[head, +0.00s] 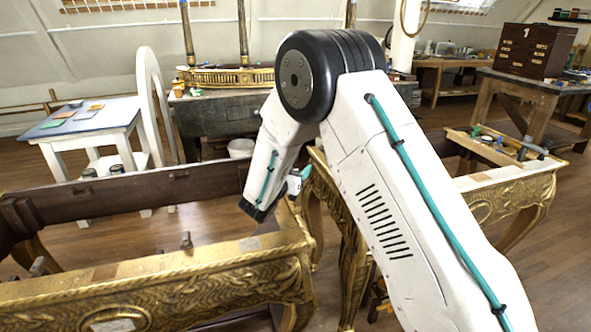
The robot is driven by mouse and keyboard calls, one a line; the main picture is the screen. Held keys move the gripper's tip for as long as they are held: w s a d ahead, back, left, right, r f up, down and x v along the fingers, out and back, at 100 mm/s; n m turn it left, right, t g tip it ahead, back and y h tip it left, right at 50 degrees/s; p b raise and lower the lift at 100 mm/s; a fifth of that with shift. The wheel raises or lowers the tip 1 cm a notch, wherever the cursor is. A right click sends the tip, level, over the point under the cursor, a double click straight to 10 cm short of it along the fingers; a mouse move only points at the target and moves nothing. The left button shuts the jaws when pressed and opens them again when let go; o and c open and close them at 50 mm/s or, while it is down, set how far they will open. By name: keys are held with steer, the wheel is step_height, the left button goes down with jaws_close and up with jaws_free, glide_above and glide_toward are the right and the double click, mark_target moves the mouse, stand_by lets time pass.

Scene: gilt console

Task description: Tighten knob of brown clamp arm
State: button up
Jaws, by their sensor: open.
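I cannot tell for sure which thing is the brown clamp arm. A small brown upright piece (186,240) stands at the inner side of the console's front rail. Another small dark piece (38,266) sticks up farther left. Clamp-like tools (528,146) lie on the second gilt console (500,190) at right. No knob shows clearly.
A white table with a blue top (85,118) stands at the left, beside a white arched frame (155,105). A dark workbench (225,115) holds a gilt rail (230,78). A wooden chest (535,50) sits on a bench at back right. Wooden floor is open between them.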

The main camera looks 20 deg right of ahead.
steer(key=c, duration=1)
steer(key=shift+m+g+h, duration=0.3)
steer(key=shift+g, duration=0.1)
steer(key=m+g+h, duration=0.1)
steer(key=g, duration=0.1)
steer(key=m+g+h, duration=0.1)
steer(key=m+g, duration=0.1)
steer(key=g, duration=0.1)
steer(key=m+g+h, duration=0.2)
steer(key=shift+s+d, duration=0.2)
steer(key=shift+s, duration=0.15)
steer(key=m+g, duration=0.1)
steer(key=g, duration=0.1)
steer(key=m+g, duration=0.2)
steer(key=shift+s+g+h, duration=0.2)
steer(key=shift+g+h, duration=0.1)
steer(key=shift+s+m+g, duration=0.15)
steer(key=shift+m+g, duration=0.75)
steer(key=shift+g, duration=0.45)
steer(key=shift+s+m+g, duration=0.15)
steer(key=shift+m+g, duration=0.75)
steer(key=shift+g, duration=0.45)
steer(key=shift+y, duration=0.4)
steer(key=shift+r, duration=0.1)
